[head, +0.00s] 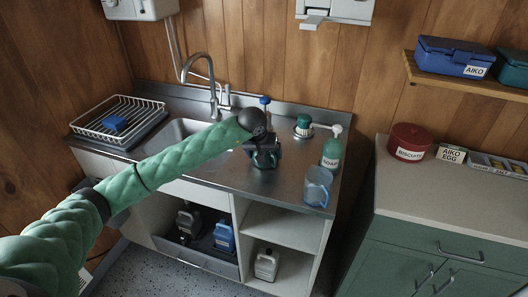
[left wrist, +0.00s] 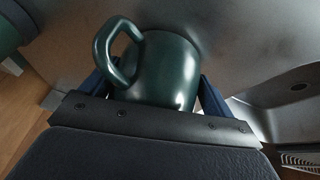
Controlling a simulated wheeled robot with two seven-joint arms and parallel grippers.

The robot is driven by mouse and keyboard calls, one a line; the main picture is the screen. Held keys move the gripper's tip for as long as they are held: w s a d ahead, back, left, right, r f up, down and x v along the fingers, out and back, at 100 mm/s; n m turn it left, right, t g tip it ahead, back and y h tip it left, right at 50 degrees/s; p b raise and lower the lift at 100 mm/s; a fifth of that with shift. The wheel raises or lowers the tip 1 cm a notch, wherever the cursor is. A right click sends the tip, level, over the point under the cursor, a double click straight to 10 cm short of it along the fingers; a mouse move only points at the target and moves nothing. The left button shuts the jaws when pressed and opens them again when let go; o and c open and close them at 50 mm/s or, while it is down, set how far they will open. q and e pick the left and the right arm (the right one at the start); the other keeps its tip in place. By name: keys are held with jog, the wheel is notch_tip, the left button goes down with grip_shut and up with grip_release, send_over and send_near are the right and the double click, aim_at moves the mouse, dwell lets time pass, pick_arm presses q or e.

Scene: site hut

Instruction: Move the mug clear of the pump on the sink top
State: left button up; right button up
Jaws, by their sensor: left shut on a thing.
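A dark green mug (left wrist: 165,70) fills the space between the dark blue fingers of my left gripper (head: 264,157) in the left wrist view, its handle toward the upper left. The gripper is shut on it, over the middle of the steel sink top (head: 228,172). In the head view the gripper mostly hides the mug; I cannot tell whether it touches the surface. The green soap pump bottle (head: 332,153) stands upright to the right, apart from the gripper. A clear blue mug (head: 317,187) stands in front of the pump, near the right edge. My right gripper is out of view.
A green-capped item (head: 303,126) and a blue-topped item (head: 265,101) stand at the back. The basin (head: 178,132), tap (head: 213,85) and white dish rack (head: 117,122) are to the left. The front middle of the sink top is clear.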

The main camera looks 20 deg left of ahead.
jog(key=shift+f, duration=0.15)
pick_arm(q)
jog(key=shift+f, duration=0.1)
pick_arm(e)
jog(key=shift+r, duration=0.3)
pick_arm(q)
jog(key=o, duration=1.1)
jog(key=shift+c, duration=0.2)
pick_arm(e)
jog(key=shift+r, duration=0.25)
